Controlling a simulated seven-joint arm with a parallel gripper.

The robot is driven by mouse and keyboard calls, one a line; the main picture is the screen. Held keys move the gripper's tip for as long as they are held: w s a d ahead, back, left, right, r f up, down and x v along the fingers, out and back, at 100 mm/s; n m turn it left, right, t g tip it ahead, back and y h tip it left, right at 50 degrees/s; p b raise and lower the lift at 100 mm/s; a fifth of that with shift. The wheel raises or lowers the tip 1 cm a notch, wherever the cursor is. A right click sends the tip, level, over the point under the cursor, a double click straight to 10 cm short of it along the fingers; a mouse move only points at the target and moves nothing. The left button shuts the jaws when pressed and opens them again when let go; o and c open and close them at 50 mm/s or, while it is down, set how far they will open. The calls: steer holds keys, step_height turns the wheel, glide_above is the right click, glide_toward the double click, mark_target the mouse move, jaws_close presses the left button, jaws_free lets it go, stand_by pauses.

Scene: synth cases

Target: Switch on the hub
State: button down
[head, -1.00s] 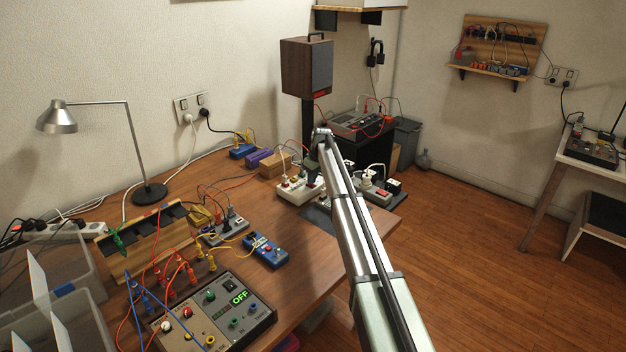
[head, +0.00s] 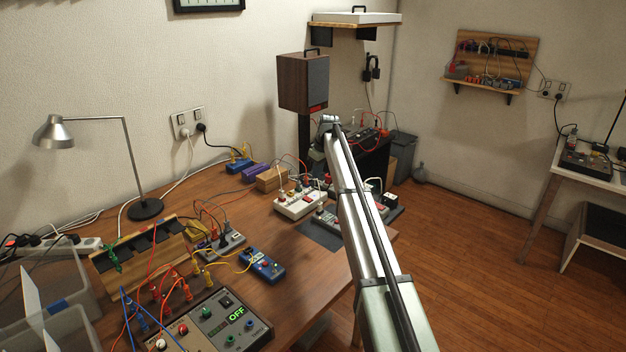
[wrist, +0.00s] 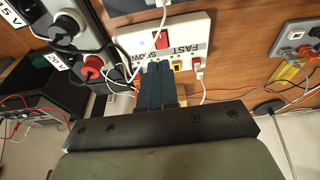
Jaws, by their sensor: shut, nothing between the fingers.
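The hub appears to be the white box (wrist: 150,38) with a red rocker switch (wrist: 161,40) and the upside-down labels FAST and SLOW in the wrist view. Cables are plugged into its near side. My gripper (wrist: 158,68) is shut and empty. Its dark fingertips overlap the box's lower edge and part of the SLOW label; whether they touch cannot be told. The switch's position is not clear. In the head view a white box (head: 300,203) with plugs, likely the same one, stands left of my arm. There my gripper is hidden behind the arm.
In the head view a wooden block (head: 272,180), a blue box (head: 262,265) and a panel reading OFF (head: 215,322) share the table. Cables cross it.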

steer(key=shift+v, duration=0.85)
steer(key=shift+s+d, duration=0.1)
steer(key=shift+s, duration=0.05)
